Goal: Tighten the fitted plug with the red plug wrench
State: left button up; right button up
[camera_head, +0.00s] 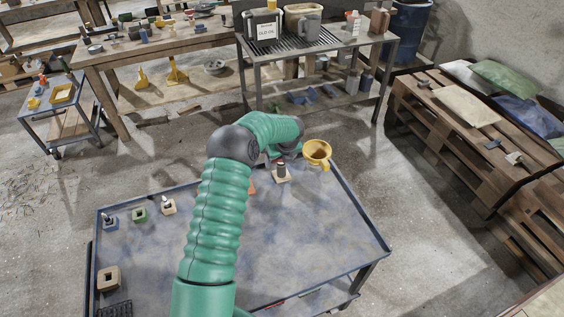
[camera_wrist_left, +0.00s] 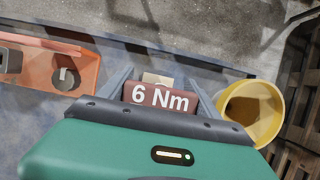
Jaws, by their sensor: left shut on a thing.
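My left gripper (camera_head: 281,156) is over the far part of the blue-grey table. In the left wrist view the gripper (camera_wrist_left: 160,95) is shut on a dark red block marked "6 Nm" (camera_wrist_left: 160,97), which looks like the plug wrench. A pale wooden block (camera_wrist_left: 157,78) lies just beyond it, mostly hidden. In the head view that pale block (camera_head: 281,177) has a dark upright cylinder (camera_head: 281,167) above it, below the gripper. I cannot tell whether the cylinder is the plug or the wrench's end, or whether they touch. My right gripper is not in view.
A yellow mug-like vessel (camera_head: 317,153) stands close right of the gripper. An orange tray (camera_wrist_left: 60,70) is close on its left. Small blocks in blue (camera_head: 110,221), green (camera_head: 139,215) and beige (camera_head: 168,208) stand at the table's left. The front right tabletop is clear.

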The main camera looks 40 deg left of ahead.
pick_arm(q)
jog(key=shift+d, duration=0.15)
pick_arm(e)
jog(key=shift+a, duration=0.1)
